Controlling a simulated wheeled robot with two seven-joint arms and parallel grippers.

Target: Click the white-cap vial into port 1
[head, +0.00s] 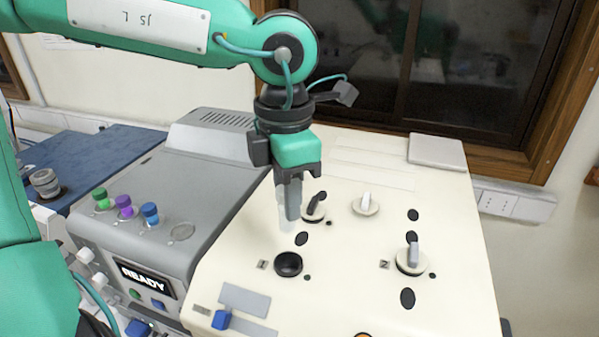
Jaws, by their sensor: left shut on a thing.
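My left gripper (290,205) points down over the cream instrument panel and is shut on a pale, translucent vial (284,218). The fingers hide its upper part, so the white cap cannot be made out. The vial hangs roughly upright. In the picture its lower end is just above a black oval mark and up from the dark round port (288,264), which has a small label at its left that is too small to read surely. The port looks open and empty. My right gripper is not in view.
Black-handled (314,208) and white-handled (366,205) knobs stand behind the port; a grey-handled knob (411,258) stands right. The grey machine (210,185) at left holds green (100,197), purple (124,206) and blue (149,213) capped vials beside an empty round slot (182,232).

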